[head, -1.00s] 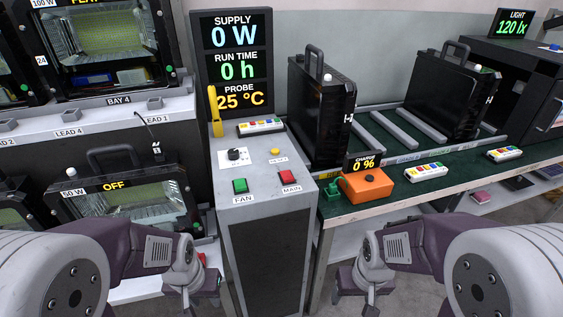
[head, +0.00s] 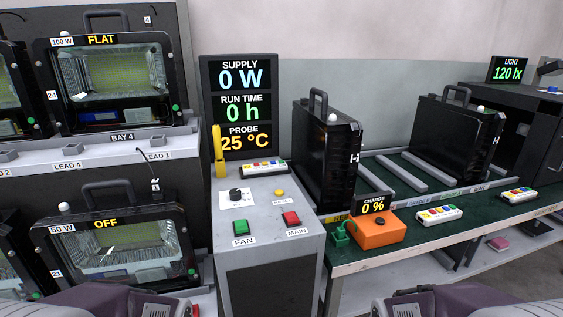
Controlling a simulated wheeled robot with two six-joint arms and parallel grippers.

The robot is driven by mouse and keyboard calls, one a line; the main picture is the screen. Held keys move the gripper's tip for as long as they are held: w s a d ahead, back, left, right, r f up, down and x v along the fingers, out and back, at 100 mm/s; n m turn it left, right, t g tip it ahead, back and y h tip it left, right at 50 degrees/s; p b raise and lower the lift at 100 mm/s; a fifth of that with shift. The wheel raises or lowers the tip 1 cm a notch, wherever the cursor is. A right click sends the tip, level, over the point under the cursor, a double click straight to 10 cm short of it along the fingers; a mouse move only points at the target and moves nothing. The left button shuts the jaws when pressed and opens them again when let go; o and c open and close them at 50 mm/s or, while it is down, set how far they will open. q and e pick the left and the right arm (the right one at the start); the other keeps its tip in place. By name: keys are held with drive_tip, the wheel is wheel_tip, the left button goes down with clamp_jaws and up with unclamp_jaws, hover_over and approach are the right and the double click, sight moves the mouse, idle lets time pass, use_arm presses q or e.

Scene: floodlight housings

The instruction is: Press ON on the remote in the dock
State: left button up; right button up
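Three white remotes with coloured buttons are in the head view. One remote (head: 263,167) lies at the back of the grey control pedestal, below the display. A second remote (head: 439,214) lies on the green bench top, right of the orange box. A third remote (head: 518,193) lies farther right on the bench. I cannot tell for sure which one sits in a dock, and their button labels are too small to read. Only parts of my arms show at the bottom edge; both grippers are out of view.
The pedestal (head: 268,258) carries a knob, a yellow button, a green FAN button (head: 240,229) and a red MAIN button (head: 291,218). An orange charger box (head: 378,230) reads 0 %. Black floodlight housings (head: 327,155) stand on the bench; others sit in bays at left.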

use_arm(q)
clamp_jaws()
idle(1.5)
